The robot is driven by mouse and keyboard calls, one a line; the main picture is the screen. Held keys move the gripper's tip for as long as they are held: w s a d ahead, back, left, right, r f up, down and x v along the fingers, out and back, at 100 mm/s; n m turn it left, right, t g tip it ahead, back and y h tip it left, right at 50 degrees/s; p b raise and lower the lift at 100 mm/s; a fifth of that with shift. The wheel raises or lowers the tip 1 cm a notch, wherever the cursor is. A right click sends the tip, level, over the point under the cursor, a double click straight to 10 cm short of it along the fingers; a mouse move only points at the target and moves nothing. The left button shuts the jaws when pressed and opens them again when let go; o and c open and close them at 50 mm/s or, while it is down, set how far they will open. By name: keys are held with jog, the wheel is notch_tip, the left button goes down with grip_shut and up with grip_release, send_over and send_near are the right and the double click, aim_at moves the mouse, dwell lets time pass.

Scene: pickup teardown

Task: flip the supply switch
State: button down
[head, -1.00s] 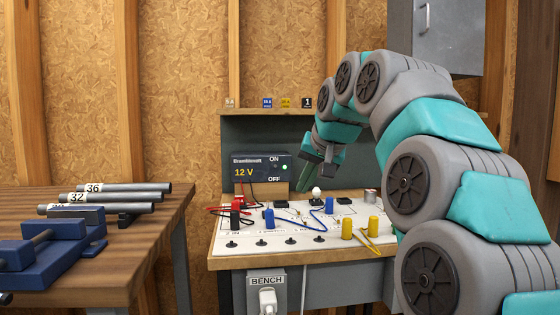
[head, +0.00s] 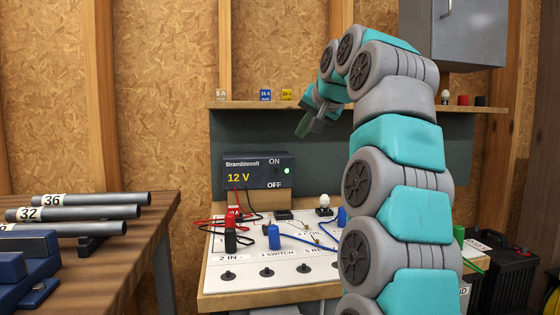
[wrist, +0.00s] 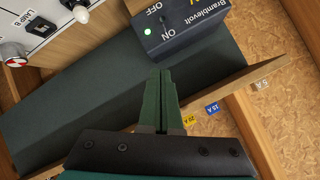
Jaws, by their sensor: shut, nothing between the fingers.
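The supply is a dark blue-grey box (head: 258,171) marked Bramblevolt, with a yellow 12 V reading, at the back of the bench in the head view. Its ON label is above its OFF label at the right of the face, with a lit green lamp (head: 287,170) beside them. The switch between the labels is too dark and small to read. My gripper (head: 309,126) is shut and empty, above and right of the supply. In the wrist view the supply (wrist: 185,30) lies beyond my shut green fingertips (wrist: 162,73), apart from them.
A shelf (head: 225,105) with small fuse cards runs above the supply. The white bench board (head: 225,275) carries leads, terminals and a white bulb (head: 323,202). A wooden table (head: 130,235) with pipes and a blue vise stands at left. A black battery (head: 500,275) is at right.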

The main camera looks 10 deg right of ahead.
send_over(275, 171)
jog(key=d, duration=0.4)
notch_tip(275, 171, down, 5)
jog(key=shift+f, duration=0.2)
jog(key=shift+s+a+f+b, duration=0.4)
jog(key=shift+a+f+b, duration=0.15)
jog(key=shift+f+b, duration=0.15)
jog(key=shift+s+a+f, duration=0.25)
jog(key=shift+a+f, duration=0.35)
jog(key=shift+f, duration=0.25)
jog(key=shift+f+b, duration=0.15)
jog(key=shift+b, duration=0.25)
jog(key=shift+f+b, duration=0.15)
jog(key=shift+b, duration=0.2)
jog(key=shift+s+t, duration=0.15)
jog(key=shift+t, duration=0.15)
jog(key=shift+b, duration=0.6)
